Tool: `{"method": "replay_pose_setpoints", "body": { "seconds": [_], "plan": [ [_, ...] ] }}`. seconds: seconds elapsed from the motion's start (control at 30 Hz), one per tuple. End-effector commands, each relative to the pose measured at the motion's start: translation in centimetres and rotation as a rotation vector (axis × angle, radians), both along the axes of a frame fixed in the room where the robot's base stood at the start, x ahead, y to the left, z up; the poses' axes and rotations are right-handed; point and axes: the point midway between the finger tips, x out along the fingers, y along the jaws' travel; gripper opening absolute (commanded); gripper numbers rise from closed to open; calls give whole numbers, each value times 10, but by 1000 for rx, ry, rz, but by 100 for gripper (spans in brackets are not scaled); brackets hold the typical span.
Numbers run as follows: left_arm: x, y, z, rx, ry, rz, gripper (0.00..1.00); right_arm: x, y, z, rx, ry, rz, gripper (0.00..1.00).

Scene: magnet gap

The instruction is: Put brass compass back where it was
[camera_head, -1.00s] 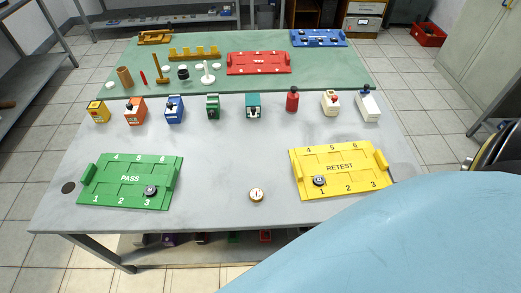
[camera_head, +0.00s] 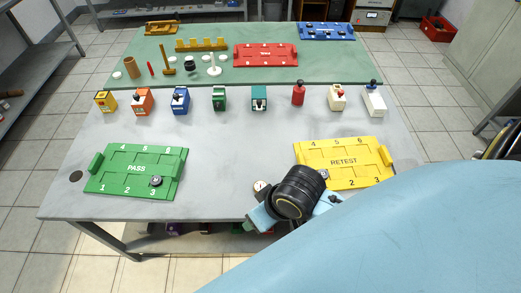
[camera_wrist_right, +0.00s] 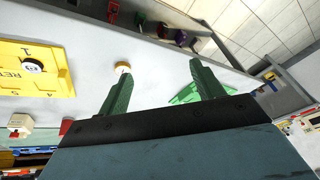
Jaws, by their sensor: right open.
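In the head view my dark wrist covers the table's front edge beside the compass, and the fingertips are hard to make out. My left gripper is not in view.
A green PASS tray (camera_head: 118,187) lies at left and a yellow RETEST tray (camera_head: 345,182) at right, each with a dark puck. Several small coloured devices stand in a row behind. A red tray (camera_head: 266,47) is on the green mat (camera_head: 290,72). The table's middle is clear.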

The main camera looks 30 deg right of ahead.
Motion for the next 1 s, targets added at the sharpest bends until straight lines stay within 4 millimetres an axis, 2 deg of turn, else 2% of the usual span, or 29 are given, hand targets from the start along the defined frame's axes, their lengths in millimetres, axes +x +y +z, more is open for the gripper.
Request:
{"method": "replay_pose_setpoints", "body": {
  "seconds": [0.2, 0.37, 0.47, 0.6, 0.8, 1.0],
  "plan": [
    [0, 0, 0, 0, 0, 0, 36, 29, 26, 3, 61, 29, -26, 66],
    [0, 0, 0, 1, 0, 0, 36, 55, 30, -6, 67, 88, -101, 66],
    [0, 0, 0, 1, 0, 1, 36, 76, 16, -15, 38, 139, -205, 66],
    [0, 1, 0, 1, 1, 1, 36, 103, -22, -23, -17, 192, -402, 66],
    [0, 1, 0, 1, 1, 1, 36, 126, -67, -23, -65, 216, -624, 66],
    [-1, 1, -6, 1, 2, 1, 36, 131, -78, -28, -73, 222, -684, 66]
  ]
}}
